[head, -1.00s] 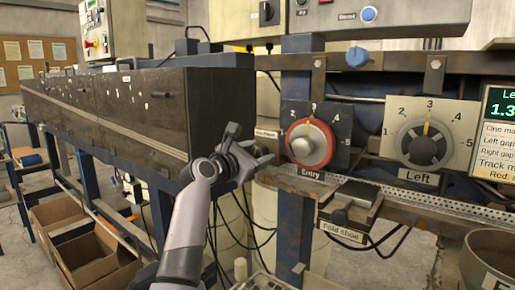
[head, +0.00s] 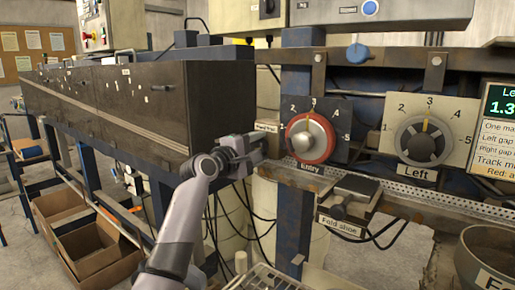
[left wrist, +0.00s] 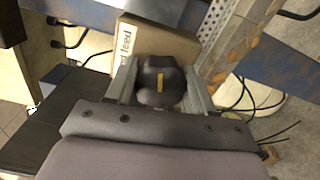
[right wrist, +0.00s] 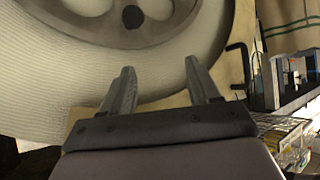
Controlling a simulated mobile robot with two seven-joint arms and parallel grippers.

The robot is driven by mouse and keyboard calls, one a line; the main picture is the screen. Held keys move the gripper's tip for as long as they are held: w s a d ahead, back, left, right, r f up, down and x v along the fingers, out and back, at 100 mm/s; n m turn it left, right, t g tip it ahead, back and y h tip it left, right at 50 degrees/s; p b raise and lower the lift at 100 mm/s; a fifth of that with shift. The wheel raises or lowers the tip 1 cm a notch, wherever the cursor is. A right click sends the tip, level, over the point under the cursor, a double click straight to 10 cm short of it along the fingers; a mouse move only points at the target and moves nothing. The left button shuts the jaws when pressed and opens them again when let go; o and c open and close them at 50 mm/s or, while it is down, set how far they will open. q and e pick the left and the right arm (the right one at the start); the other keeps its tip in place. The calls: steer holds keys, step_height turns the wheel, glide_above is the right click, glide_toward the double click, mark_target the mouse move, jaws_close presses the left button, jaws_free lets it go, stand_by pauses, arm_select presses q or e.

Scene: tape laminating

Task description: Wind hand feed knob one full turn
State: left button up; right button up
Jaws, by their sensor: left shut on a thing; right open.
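My right gripper (right wrist: 160,85) is open and empty in the right wrist view, in front of a large pale roll (right wrist: 110,75).
The red-rimmed Entry dial (head: 308,138) stands close to the right of my left gripper, then the Left dial (head: 425,140). A fold shoe (head: 350,195) sits below. A long dark housing (head: 130,100) lies to the left. Cables hang below the gripper.

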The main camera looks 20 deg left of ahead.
arm_select(q)
steer(key=m, duration=0.5)
steer(key=shift+m, duration=0.3)
steer(key=m, duration=0.5)
steer(key=shift+b, duration=0.35)
steer(key=shift+m, duration=0.4)
steer(key=o, duration=0.8)
steer(key=shift+c, duration=0.2)
steer(key=shift+s, duration=0.1)
steer(key=b+v, duration=0.1)
steer(key=v, duration=0.6)
